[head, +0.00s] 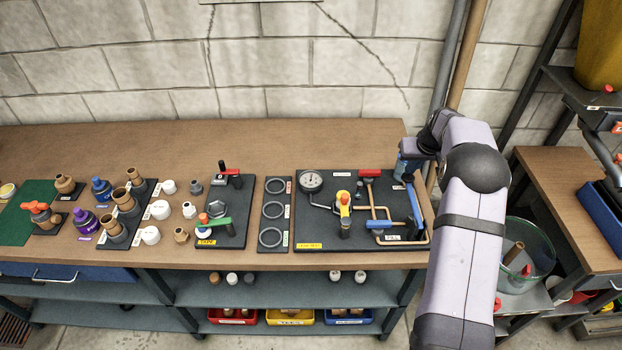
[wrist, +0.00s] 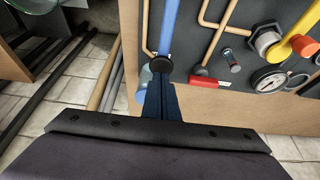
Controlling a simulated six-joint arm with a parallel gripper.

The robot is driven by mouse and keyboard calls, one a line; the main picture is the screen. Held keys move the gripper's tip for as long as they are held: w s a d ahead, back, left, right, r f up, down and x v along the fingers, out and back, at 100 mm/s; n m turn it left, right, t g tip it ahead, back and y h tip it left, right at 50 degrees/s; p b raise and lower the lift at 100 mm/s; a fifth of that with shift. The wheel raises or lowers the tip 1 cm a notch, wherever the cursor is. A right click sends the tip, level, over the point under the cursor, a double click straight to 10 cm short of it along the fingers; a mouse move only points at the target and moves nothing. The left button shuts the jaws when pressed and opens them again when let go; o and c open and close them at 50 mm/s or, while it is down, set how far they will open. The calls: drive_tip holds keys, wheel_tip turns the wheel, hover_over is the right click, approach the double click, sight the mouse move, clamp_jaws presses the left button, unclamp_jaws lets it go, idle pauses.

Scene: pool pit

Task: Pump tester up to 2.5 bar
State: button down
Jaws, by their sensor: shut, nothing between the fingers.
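The tester is a black board (head: 318,238) on the bench with copper pipes. Its round white gauge (head: 311,181) sits at the back left and also shows in the wrist view (wrist: 270,78); I cannot read its needle. A red handle (head: 370,173) is at the back, a long blue bar (head: 413,205) at the right, and a shorter blue bar (head: 382,224) at the front. My gripper (wrist: 164,82) is shut and empty, its fingertips by the dark knob at the blue bar's back end; contact is unclear.
Left of the tester are a board with grey rings (head: 272,213) and a valve board (head: 226,232). Several fittings and bottles stand further left. A glass bin (head: 527,254) is right of the bench. The bench's back strip is clear.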

sight(408, 177)
drive_tip(key=shift+f+b, duration=1.55)
drive_tip(key=shift+f, duration=0.7)
drive_tip(key=shift+r, duration=0.15)
drive_tip(key=shift+r+p, duration=0.8)
drive_tip(key=shift+r, duration=0.5)
drive_tip(key=shift+r+p, duration=1.95)
drive_tip(key=shift+r, duration=0.95)
